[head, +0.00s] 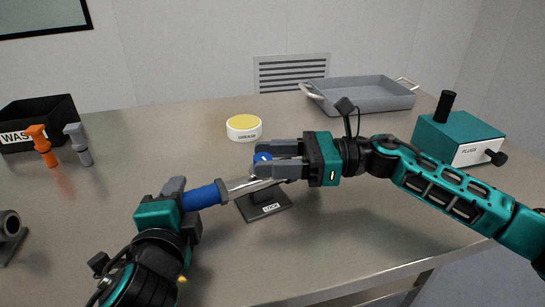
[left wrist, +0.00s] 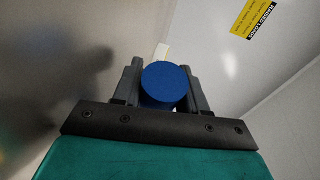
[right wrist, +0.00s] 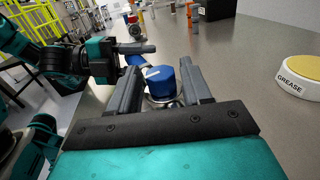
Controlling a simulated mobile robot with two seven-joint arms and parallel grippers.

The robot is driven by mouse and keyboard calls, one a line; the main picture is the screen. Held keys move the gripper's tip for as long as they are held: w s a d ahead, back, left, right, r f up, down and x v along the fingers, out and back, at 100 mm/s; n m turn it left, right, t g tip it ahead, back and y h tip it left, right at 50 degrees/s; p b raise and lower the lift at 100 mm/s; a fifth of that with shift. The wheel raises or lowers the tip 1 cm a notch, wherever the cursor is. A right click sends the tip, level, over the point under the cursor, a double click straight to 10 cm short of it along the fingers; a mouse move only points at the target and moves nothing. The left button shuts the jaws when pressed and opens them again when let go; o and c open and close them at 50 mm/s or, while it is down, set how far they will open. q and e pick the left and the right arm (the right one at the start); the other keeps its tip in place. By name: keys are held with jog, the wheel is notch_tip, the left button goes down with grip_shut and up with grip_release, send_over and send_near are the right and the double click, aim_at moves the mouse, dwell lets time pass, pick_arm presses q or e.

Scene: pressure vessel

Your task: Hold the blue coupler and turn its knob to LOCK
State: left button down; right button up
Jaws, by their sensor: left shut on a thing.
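The blue coupler (head: 204,195) has a blue body at its left end and a pale metallic middle. My left gripper (head: 183,198) is shut on the blue body; its round blue end (left wrist: 165,84) shows between the fingers in the left wrist view. At the right end is a small blue knob (head: 262,158) with a white mark. My right gripper (head: 268,159) has its fingers open on either side of the knob, which also shows between them in the right wrist view (right wrist: 161,80). Contact is unclear. A dark stand (head: 264,198) labelled LOCK lies below.
A white grease tub (head: 244,128) stands behind. A grey tray (head: 360,92) and a teal plugs box (head: 462,138) are at the right. A black waste bin (head: 45,115), an orange fitting (head: 42,145) and a grey fitting (head: 78,144) are at the left. The front middle is clear.

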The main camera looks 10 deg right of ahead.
jog(key=shift+o, duration=0.9)
jog(key=d, duration=0.4)
jog(key=s+d, duration=0.1)
jog(key=d, duration=0.3)
jog(key=s+d, duration=0.1)
jog(key=d, duration=0.2)
jog(key=shift+s+d, duration=0.2)
jog(key=shift+d, duration=0.2)
pick_arm(q)
jog(key=c, duration=0.5)
grip_release()
jog(key=shift+v, duration=3.8)
jog(key=shift+s, duration=0.1)
pick_arm(e)
jog(key=shift+s, duration=0.15)
